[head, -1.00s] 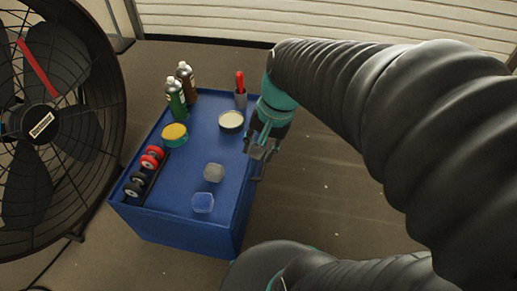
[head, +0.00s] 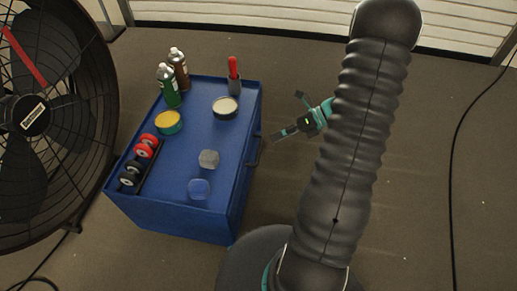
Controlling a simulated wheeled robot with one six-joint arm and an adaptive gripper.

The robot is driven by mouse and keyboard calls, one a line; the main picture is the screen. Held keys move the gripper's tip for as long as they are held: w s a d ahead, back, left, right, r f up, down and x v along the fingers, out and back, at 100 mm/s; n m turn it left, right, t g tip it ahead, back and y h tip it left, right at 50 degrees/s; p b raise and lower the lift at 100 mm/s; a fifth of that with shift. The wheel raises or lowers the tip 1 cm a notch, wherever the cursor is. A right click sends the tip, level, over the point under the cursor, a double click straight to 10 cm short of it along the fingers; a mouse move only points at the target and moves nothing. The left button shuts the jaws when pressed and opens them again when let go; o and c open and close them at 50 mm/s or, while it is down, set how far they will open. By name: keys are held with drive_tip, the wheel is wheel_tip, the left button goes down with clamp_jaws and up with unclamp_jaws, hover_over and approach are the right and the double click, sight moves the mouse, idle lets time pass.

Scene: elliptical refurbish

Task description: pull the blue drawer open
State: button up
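The blue drawer (head: 243,185) is in the right side of a low blue cabinet (head: 180,225). A dark bar handle (head: 254,160) stands out from that side. The drawer front is seen at a steep angle and looks flush with the cabinet. My gripper (head: 273,137) is to the right of the cabinet, near the handle, with its fingers pointing left toward it. A narrow strip of floor shows between the fingertips and the cabinet. The fingers are seen edge-on, so their opening is unclear. Nothing shows in them.
On the cabinet top are spray cans (head: 169,88), a cup with a red-handled tool (head: 234,77), tins (head: 225,107), a rack of red and black wheels (head: 140,165) and clear containers (head: 199,189). A large fan (head: 40,115) stands left.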

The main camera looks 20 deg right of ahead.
sight(259, 149)
drive_tip(key=d+f+m+t+y, duration=0.1)
drive_tip(key=d+f+m+t, duration=0.55)
drive_tip(key=f+m, duration=0.45)
drive_tip(key=shift+g, duration=0.45)
drive_tip(key=x, duration=1.3)
drive_tip(key=shift+f, duration=0.2)
clamp_jaws()
